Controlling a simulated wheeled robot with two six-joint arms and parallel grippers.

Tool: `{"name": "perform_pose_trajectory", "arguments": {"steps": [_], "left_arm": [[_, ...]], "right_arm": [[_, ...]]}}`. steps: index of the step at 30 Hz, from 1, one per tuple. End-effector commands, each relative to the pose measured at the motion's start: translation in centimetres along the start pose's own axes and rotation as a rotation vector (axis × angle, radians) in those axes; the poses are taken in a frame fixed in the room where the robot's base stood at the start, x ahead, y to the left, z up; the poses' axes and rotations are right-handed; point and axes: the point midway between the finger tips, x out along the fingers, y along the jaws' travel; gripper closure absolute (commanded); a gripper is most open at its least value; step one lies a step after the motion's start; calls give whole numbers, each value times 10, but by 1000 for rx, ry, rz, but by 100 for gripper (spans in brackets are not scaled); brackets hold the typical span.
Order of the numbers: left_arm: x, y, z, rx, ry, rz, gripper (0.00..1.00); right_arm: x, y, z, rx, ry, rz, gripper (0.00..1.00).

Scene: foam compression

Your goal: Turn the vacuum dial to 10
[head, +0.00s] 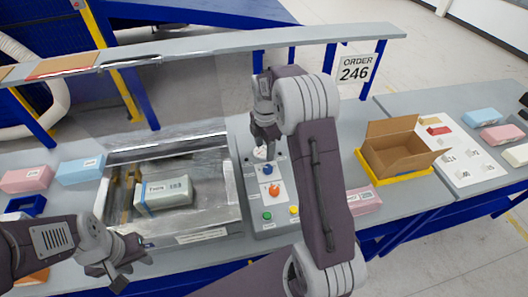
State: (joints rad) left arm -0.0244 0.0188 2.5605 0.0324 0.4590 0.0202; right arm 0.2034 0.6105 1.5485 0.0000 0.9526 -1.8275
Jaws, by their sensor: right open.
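The control panel (277,218) stands in the middle of the bench. A white dial (260,153) shows at its top end, partly hidden by my gripper; its setting cannot be read. My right gripper (264,145) points down right over this dial, its jaws open; whether they touch the dial cannot be told. Below the dial are a blue button (267,170), an orange-red knob (274,190), a green button (267,216) and a yellow button (294,210). My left gripper (126,272) hangs at the front left, away from the panel; its jaw state is unclear.
A metal chamber (222,215) left of the panel holds a pale green labelled foam pack (165,196). A cardboard box (398,150) sits in a yellow tray (390,182) to the right. Pink (27,179) and blue (81,169) packs lie left. A shelf (225,45) runs behind.

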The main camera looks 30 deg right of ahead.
Motion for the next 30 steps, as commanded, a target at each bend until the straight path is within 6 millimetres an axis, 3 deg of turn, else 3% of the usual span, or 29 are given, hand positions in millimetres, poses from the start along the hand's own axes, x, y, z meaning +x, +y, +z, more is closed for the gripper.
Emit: {"name": "perform_pose_trajectory", "arguments": {"steps": [10, 21, 30], "left_arm": [[-10, 0, -1, 0, 0, 0, 64], [-28, 1, -3, 0, 1, 0, 64], [-29, 1, -3, 0, 0, 0, 64]], "right_arm": [[10, -8, 9, 28, 8, -32, 44], [79, -11, 8, 27, 8, -34, 44], [96, -11, 8, 27, 7, -28, 44]]}}
